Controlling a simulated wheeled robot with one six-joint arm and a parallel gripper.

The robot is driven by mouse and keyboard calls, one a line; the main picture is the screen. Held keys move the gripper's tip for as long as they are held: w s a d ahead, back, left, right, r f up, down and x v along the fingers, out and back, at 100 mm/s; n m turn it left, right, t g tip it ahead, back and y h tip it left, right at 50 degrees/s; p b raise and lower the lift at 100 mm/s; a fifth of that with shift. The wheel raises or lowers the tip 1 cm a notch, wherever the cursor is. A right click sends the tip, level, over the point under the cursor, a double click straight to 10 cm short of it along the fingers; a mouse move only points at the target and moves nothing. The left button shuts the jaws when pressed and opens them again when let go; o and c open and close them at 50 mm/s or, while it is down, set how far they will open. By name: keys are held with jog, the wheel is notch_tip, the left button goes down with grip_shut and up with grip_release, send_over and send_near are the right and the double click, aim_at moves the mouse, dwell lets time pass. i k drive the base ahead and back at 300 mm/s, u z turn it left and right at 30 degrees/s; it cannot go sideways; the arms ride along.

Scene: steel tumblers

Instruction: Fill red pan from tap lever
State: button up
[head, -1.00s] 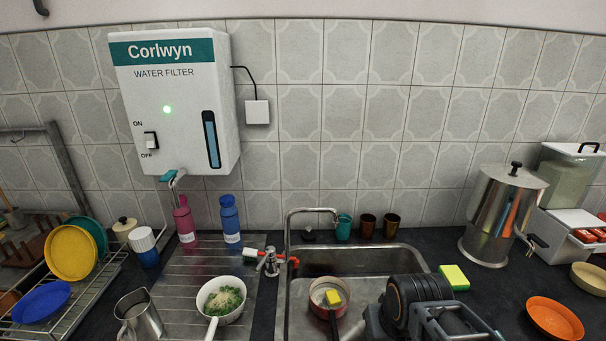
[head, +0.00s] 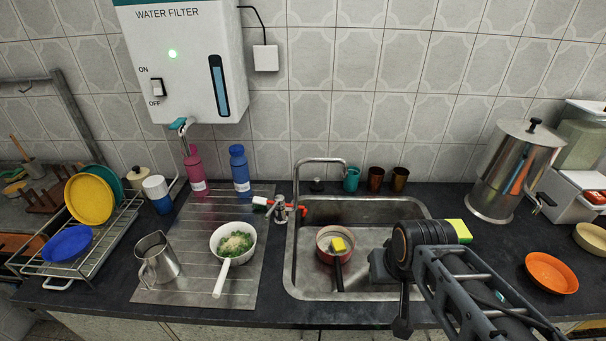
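A red pan (head: 322,251) with a pale inside and a dark handle stands in the left part of the steel sink (head: 372,209). A yellow block like a sponge (head: 338,244) lies in it. The tap (head: 297,180) rises behind the sink's left side, its spout end (head: 345,162) behind and above the pan. A red lever (head: 299,210) shows at its base. I see no water stream. My gripper (head: 380,268) is over the right part of the sink, right of the pan and apart from it. My arm partly hides it, and its fingers are not clear.
A white pan of greens (head: 233,240) and a steel jug (head: 157,258) stand on the drainboard. Bottles (head: 240,172) and small cups (head: 376,178) line the back. The water filter (head: 185,75) hangs above.

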aim_at(279, 199)
jog(key=u, duration=0.55)
jog(key=k, duration=1.3)
jog(key=u, duration=1.05)
jog(key=i, duration=1.8)
jog(key=z, duration=0.75)
